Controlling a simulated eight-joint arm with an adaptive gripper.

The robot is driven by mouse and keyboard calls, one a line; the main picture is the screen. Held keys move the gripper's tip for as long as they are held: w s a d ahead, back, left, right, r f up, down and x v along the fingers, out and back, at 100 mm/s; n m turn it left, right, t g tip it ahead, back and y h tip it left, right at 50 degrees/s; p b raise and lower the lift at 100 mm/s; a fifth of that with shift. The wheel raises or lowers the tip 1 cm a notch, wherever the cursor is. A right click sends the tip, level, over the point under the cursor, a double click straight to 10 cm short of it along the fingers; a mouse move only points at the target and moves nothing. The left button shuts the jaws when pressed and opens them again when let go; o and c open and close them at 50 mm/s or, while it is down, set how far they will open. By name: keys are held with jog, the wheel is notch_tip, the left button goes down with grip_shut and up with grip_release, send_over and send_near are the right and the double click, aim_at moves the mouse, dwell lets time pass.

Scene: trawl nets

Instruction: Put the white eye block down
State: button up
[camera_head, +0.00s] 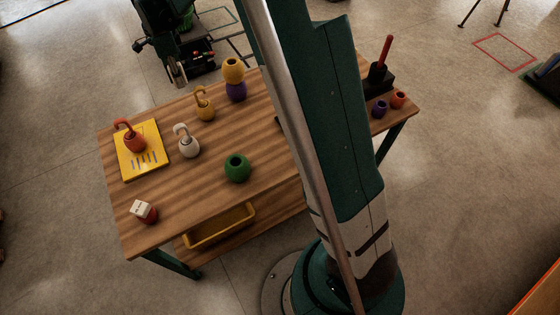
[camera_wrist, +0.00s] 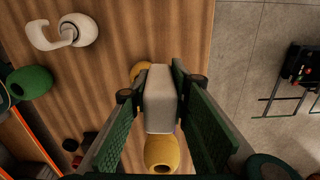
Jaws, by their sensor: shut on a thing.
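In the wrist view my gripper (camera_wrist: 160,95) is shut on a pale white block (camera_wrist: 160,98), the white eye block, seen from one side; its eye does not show. It is held above the table, over the gap between the yellow hook block (camera_wrist: 141,70) and the yellow eye block (camera_wrist: 162,152). There the yellow eye block (camera_head: 233,69) sits on a purple block (camera_head: 236,92). The yellow hook block (camera_head: 204,107) stands beside them.
The wooden table (camera_head: 215,205) also carries a white hook block (camera_head: 188,146), a green eye block (camera_head: 237,168), and an orange hook block (camera_head: 133,141) on a yellow board (camera_head: 161,172). A red piece (camera_head: 150,217) with a white tag is at the near left. Bare wood lies between them.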

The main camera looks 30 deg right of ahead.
jog(key=s+d+r+b, duration=0.2)
jog(key=s+d+b, duration=0.1)
jog(key=s+d, duration=1.2)
jog(key=s+d+f+b, duration=0.1)
jog(key=s+d+f, duration=0.15)
jog(key=s, duration=0.75)
jog(key=s+d+f+b, duration=0.1)
jog(key=s+d, duration=0.2)
jog(key=s, duration=0.8)
notch_tip(320, 180, down, 6)
jog(key=s, duration=0.2)
jog(key=shift+s+d+r+n, duration=0.15)
jog(key=shift+s+d+n, duration=0.05)
jog(key=shift+n, duration=0.1)
jog(key=shift+f+b, duration=1)
jog(key=shift+f, duration=1.9)
jog(key=shift+f, duration=0.1)
